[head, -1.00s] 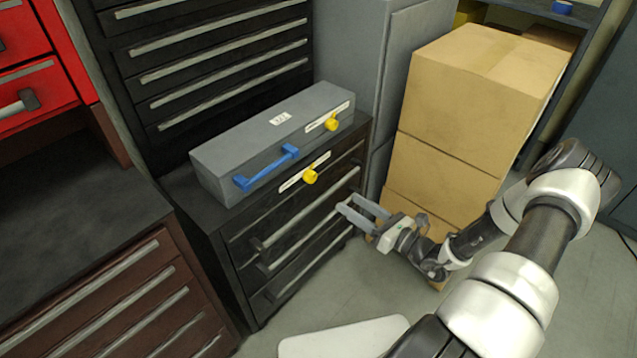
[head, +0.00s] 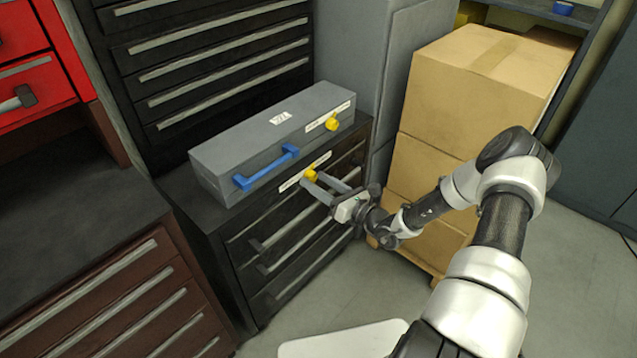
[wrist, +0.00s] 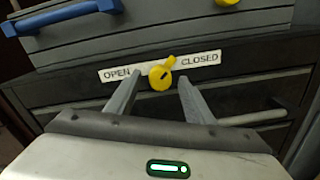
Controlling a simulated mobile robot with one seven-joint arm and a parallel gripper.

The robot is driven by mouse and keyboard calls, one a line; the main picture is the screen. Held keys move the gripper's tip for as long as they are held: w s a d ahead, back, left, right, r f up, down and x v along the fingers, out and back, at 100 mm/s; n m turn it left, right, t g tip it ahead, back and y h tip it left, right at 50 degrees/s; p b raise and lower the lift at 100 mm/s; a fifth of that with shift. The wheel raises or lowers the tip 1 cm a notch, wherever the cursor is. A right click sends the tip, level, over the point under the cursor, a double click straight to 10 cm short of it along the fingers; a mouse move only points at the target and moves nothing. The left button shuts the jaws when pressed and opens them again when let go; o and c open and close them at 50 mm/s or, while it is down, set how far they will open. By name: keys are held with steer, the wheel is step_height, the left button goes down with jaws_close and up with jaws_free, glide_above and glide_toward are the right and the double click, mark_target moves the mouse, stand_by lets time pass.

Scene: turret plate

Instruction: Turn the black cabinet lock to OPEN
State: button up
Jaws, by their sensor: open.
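The black cabinet (head: 240,250) stands in the middle of the head view. Its yellow lock knob (head: 310,175) is on the upper front, over a white label. In the wrist view the knob (wrist: 161,76) sits between the words OPEN on the left and CLOSED on the right of the label (wrist: 200,60). Its raised tab tilts up and to the right, toward CLOSED. My gripper (head: 313,182) is open and empty just in front of the knob. In the wrist view its two fingers (wrist: 155,85) point at the knob, one on each side and slightly below it.
A grey box (head: 230,145) with a blue handle (head: 265,168) and a second yellow knob (head: 332,124) sits on the cabinet. Stacked cardboard boxes (head: 440,130) stand to the right. Drawer handles line the cabinet front below the lock.

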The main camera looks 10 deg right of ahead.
steer(key=shift+c, duration=0.3)
steer(key=c, duration=1)
steer(key=shift+n, duration=0.3)
steer(key=n, duration=0.3)
steer(key=shift+n+p, duration=0.35)
steer(key=shift+n, duration=0.05)
steer(key=n, duration=0.4)
steer(key=shift+n, duration=0.3)
steer(key=n, duration=0.4)
steer(key=shift+d+f, duration=0.1)
steer(key=shift+n, duration=2.5)
